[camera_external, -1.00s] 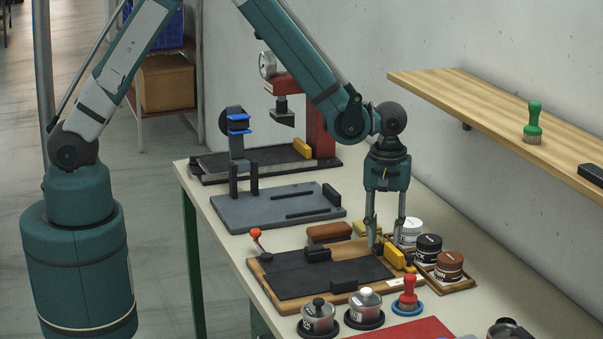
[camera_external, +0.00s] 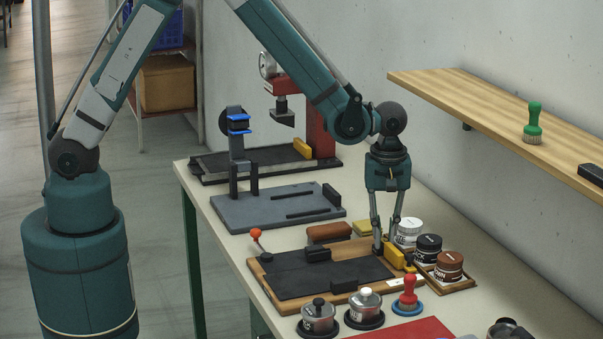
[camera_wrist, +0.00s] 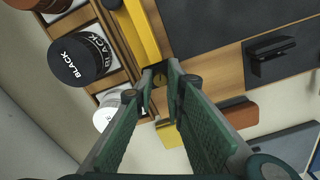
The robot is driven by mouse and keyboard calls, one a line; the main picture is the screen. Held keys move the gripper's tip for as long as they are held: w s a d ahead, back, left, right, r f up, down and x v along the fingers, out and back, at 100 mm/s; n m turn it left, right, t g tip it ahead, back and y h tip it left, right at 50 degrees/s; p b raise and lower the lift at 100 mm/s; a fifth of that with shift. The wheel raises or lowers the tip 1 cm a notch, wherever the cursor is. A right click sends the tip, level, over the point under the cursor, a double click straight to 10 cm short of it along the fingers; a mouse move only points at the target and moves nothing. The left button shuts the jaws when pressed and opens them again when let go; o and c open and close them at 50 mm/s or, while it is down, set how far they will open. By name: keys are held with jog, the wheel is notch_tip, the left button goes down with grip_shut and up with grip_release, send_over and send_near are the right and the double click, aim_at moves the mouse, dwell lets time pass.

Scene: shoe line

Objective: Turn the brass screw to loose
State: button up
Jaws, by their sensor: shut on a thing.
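My gripper (camera_external: 379,248) points straight down at the far edge of the wooden fixture board (camera_external: 405,281), beside its yellow block (camera_external: 395,257). In the wrist view my fingertips (camera_wrist: 160,72) are closed around the small, dark brassy head of the brass screw (camera_wrist: 159,81), just past the end of the yellow bar (camera_wrist: 142,30). The fingers hide most of the screw, so its turn angle cannot be read. In the external view the screw is hidden behind the fingers.
A tray with a black-lidded jar (camera_external: 428,247) and a brown-lidded jar (camera_external: 449,264) stands close to the right. A white-lidded jar (camera_external: 408,231) is just behind the gripper. An orange-knobbed lever (camera_external: 256,234) and black stops (camera_external: 344,285) stand on the board.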

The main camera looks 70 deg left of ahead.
aim_at(384, 239)
dwell(0.4)
jog(key=o, duration=0.9)
jog(key=shift+r, duration=0.15)
jog(key=shift+r, duration=5.9)
